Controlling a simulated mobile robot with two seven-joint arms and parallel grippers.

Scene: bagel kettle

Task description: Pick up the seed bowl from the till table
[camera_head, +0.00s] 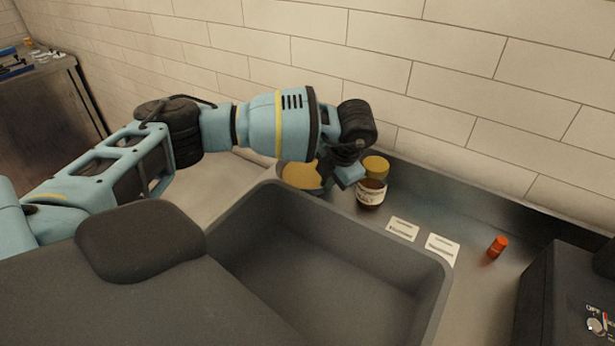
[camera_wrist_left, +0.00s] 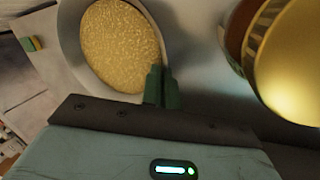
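The seed bowl is a round, pale grey bowl filled with yellow seeds. In the head view its seeds (camera_head: 298,177) show behind the grey bin's far left corner, partly hidden by my left gripper. In the left wrist view the bowl (camera_wrist_left: 72,35) fills the upper left. My left gripper (camera_head: 340,178) reaches down beside it, left of the jar. In the left wrist view its dark green fingertips (camera_wrist_left: 162,82) are close together with the bowl's rim between them. I cannot tell whether the bowl is clear of the table. My right gripper is not in view.
A brown jar with a gold lid (camera_head: 371,187) stands just right of my left gripper. A deep grey bin (camera_head: 360,238) is in front. Two white labels (camera_head: 404,229), an orange-red cap (camera_head: 497,247) and a black box (camera_head: 567,300) are right. A tiled wall rises behind.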

